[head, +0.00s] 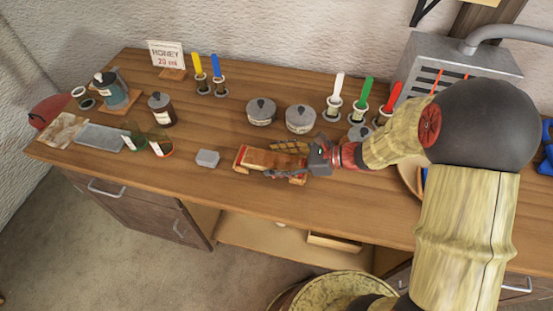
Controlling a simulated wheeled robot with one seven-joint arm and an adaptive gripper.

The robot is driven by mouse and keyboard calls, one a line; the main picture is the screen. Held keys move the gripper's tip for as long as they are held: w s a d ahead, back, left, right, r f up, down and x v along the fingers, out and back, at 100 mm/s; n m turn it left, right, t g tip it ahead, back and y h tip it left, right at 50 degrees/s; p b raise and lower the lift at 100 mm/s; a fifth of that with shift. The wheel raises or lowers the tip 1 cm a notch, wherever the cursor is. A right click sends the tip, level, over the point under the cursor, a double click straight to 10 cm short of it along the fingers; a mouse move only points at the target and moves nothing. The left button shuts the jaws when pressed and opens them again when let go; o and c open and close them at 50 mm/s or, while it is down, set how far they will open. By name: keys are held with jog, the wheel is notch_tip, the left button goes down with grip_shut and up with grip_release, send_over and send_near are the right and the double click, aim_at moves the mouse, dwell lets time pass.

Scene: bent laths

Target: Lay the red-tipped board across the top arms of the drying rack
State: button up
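A low brown wooden piece with red ends (262,160) lies on the wooden table in front of my gripper. It may be the red-tipped board, but I cannot tell it apart from a small rack or stand. My gripper (292,161) comes in from the right, low over the table, with its dark fingers at the right part of this piece. The fingers are small and partly merge with it, so I cannot tell whether they grip it. I cannot clearly make out a drying rack with top arms.
A grey block (207,158) lies left of the wooden piece. Two lidded pots (261,113) stand behind it. Upright yellow, blue, white, green and red (393,97) pieces stand in holders. Jars and a honey sign (167,54) are at the left.

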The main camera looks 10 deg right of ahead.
aim_at(301, 166)
jog(key=shift+o, duration=0.4)
jog(key=shift+d, duration=0.1)
jog(key=p+v, duration=0.1)
jog(key=v, duration=0.2)
jog(key=p+v, duration=0.2)
jog(key=v, duration=0.2)
jog(key=shift+s+d+f, duration=0.1)
jog(key=shift+s+d, duration=0.15)
jog(key=shift+d, duration=0.05)
jog(key=s+a+r+n+g+h, duration=0.1)
jog(key=s+r+n+g+h, duration=0.4)
jog(key=s+r+n, duration=0.6)
jog(key=s+d+r+n+t+h, duration=0.5)
jog(key=s+d+r+n+h, duration=0.1)
jog(key=n, duration=0.4)
jog(key=shift+d+r+n+t+h, duration=0.3)
jog(key=shift+d+h, duration=0.2)
jog(key=shift+h, duration=0.2)
jog(key=shift+o, duration=0.4)
jog(key=shift+d+r, duration=0.3)
jog(key=shift+r, duration=0.1)
